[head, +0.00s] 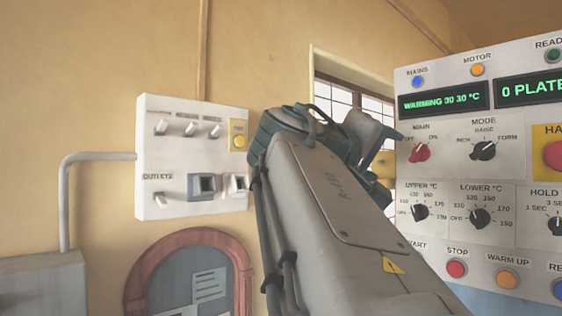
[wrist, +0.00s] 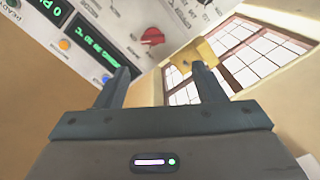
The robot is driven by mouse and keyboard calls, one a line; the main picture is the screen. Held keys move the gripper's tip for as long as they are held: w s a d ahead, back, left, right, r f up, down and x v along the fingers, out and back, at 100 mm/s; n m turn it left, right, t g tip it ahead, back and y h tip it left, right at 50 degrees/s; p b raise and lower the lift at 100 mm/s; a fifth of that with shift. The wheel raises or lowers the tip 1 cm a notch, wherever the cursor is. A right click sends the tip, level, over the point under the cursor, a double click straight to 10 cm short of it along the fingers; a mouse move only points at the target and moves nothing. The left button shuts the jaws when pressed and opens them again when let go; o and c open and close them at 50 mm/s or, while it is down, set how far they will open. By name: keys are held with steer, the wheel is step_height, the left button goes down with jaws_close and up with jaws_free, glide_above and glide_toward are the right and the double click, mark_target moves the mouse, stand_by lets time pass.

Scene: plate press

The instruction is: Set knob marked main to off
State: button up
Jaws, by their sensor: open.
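The red knob marked main (head: 420,152) is on the upper left of the white control panel, with OFF at its upper left and ON at its upper right. Its pointer seems to lean up and right, towards ON. In the wrist view the red knob (wrist: 152,37) shows upside down, beyond and between the fingertips. My gripper (head: 388,142) is just left of the knob in the head view, partly hidden by my arm. In the wrist view my gripper (wrist: 160,70) has its two fingers wide apart with nothing between them, and it looks apart from the knob.
The black mode knob (head: 484,150) is right of the red one. Black temperature knobs (head: 420,212) sit below. A green display (head: 443,101) reads "WARMING 30 30 °C". The blue mains lamp (head: 417,81) looks lit. A wall box (head: 190,157) with switches and outlets is at left.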

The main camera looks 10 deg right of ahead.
mark_target(416, 153)
steer(key=p+x, duration=0.1)
steer(key=x, duration=0.3)
steer(key=r+p+x, duration=0.1)
steer(key=x, duration=0.4)
steer(key=p+x, duration=0.1)
steer(key=x, duration=0.3)
steer(key=shift+d+r, duration=0.3)
steer(key=shift+d, duration=0.15)
steer(key=c, duration=1)
steer(key=shift+h, duration=0.3)
